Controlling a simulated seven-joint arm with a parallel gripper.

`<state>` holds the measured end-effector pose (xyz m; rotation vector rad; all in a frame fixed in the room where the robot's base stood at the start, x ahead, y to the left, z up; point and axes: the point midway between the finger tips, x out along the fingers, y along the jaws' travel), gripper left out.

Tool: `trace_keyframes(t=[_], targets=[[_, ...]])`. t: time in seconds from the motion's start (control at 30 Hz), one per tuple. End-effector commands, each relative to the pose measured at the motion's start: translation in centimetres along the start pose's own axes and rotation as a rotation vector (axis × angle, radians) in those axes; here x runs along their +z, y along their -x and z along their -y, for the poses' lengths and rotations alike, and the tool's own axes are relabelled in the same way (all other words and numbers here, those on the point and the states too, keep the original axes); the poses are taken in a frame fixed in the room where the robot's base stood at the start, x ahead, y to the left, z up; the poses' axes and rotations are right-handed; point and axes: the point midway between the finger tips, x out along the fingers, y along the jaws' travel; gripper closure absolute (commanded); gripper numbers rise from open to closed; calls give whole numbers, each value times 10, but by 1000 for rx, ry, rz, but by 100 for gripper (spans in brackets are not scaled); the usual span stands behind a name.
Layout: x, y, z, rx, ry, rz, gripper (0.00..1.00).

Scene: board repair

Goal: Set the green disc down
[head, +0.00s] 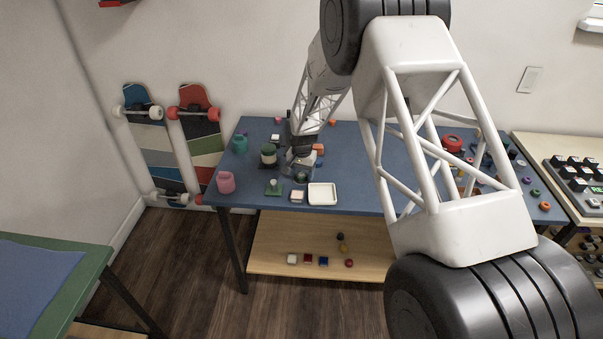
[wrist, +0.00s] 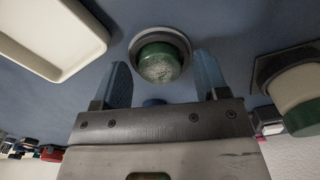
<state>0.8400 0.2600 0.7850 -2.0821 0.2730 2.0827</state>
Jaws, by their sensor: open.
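The green disc (wrist: 160,62) shows in the wrist view as a round, speckled green piece. It sits on a round grey base (wrist: 157,33) on the blue table. My gripper (wrist: 162,70) is open, with one blue finger on each side of the disc and a visible gap to each. In the head view my gripper (head: 301,168) is low over the table's left half. A small green round piece (head: 301,178), apparently the same disc, shows just in front of it. The gripper partly hides that spot.
A white tray (head: 322,203) stands close in front of the gripper. A dark pot with a green top (head: 268,155) is to the left. A green plate with a knob (head: 273,192), a pink mug (head: 225,183) and a teal mug (head: 239,144) are also nearby.

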Motion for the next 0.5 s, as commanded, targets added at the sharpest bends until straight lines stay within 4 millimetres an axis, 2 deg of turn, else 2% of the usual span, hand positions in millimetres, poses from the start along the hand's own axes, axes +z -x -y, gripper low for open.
trace_keyframes(t=[0.27,0.5], targets=[[0,12,0,-1,0,-2,33],[0,42,0,-1,0,-2,33]])
